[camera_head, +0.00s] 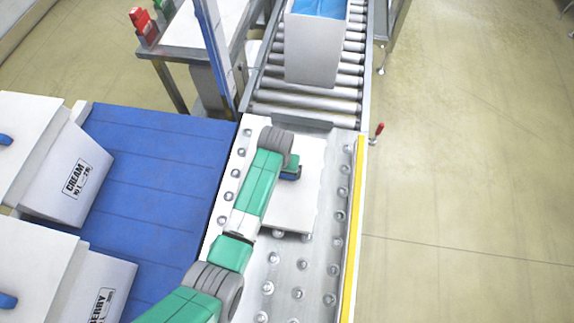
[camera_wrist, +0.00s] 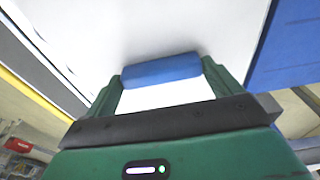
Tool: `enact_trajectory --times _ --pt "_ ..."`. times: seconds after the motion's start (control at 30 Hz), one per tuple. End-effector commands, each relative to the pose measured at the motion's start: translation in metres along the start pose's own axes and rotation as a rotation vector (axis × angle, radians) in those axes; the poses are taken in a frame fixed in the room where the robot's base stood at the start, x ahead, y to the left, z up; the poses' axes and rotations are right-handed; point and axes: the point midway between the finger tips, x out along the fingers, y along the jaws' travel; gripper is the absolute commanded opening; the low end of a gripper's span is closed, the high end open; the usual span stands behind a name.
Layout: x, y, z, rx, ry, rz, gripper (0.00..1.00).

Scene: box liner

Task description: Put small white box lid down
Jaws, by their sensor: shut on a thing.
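The small white box lid (camera_head: 299,203) is a flat white panel above or on the ball-studded transfer table in the head view; I cannot tell whether it touches the balls. Its white surface (camera_wrist: 100,35) fills the upper middle of the wrist view. A blue handle (camera_wrist: 162,70) on the lid lies between the green fingers of my gripper (camera_wrist: 164,84). My gripper also shows in the head view (camera_head: 291,170), shut on the blue handle, partly hidden by my green arm.
The ball transfer table (camera_head: 333,235) has a yellow right edge (camera_head: 353,230). A blue conveyor (camera_head: 160,160) lies left, with white boxes marked CREAM (camera_head: 70,180) and BERRY (camera_head: 100,290). A roller conveyor (camera_head: 300,103) behind carries a white box (camera_head: 312,50) with blue inside.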

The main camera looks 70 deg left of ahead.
Motion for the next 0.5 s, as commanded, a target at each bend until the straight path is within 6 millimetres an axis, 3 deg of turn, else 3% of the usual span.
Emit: enact_trajectory --times 0.13,0.27,0.4,0.5 --pt "0.0 0.006 0.002 0.003 0.001 0.0 0.5" --pt "0.002 0.028 0.009 0.005 0.001 0.0 0.5" --pt "0.036 0.025 0.013 0.0 -0.001 -0.001 0.5" --pt "0.037 0.025 0.013 0.001 0.001 -0.001 0.5"
